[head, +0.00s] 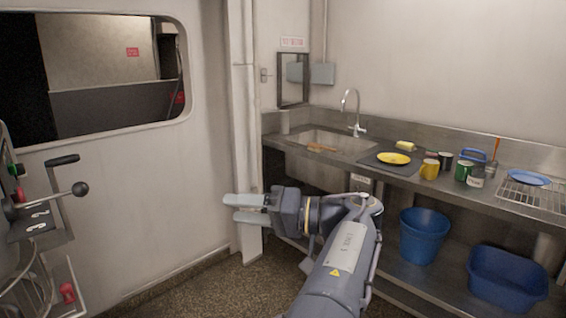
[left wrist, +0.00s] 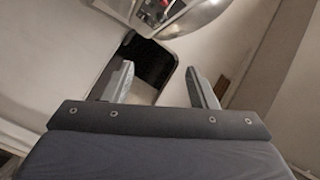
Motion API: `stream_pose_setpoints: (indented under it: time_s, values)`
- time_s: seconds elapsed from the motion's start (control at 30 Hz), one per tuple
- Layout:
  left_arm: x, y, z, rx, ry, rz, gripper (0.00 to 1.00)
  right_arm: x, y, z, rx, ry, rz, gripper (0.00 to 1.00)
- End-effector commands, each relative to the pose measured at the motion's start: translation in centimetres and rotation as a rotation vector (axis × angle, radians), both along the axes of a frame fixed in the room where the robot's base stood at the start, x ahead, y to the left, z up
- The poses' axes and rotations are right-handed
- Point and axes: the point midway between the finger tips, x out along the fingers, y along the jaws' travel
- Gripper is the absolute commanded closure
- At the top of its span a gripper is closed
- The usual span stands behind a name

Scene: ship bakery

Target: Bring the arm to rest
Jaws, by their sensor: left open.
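My left gripper (head: 236,208) is open and empty in the middle of the head view. Its two fingers point left, in front of the white wall and well left of the counter. My left arm reaches up to it from the bottom edge of the picture. In the left wrist view the two fingers of the left gripper (left wrist: 161,84) stand wide apart with nothing between them. My right gripper is in neither view.
A steel counter (head: 381,176) with a sink (head: 332,141), a yellow plate (head: 394,158), several mugs and a blue plate (head: 529,178) runs along the right. Two blue tubs (head: 424,234) (head: 507,277) stand below. A lever panel (head: 40,220) is at far left. Open floor shows between.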

Motion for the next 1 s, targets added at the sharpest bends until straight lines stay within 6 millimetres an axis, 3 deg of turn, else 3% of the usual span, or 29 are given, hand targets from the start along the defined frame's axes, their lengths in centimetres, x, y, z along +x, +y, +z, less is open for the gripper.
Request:
stream_pose_setpoints:
  time_s: [0.37,0.63,0.8,0.9,1.0]
  values:
    - [1.3,6.9,-2.9,-0.175,0.165,0.031,0.47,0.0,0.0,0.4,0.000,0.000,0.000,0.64]
    - [0.5,15.4,-8.3,-0.478,0.370,0.040,0.47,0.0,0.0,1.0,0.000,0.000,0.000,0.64]
    - [-3.7,21.1,-14.0,-0.860,0.516,-0.018,0.47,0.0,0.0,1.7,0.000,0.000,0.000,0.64]
    - [-7.6,22.3,-16.7,-1.113,0.548,-0.103,0.47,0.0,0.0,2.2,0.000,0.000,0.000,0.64]
    - [-11.7,22.0,-17.9,-1.328,0.524,-0.209,0.47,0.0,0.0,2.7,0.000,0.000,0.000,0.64]
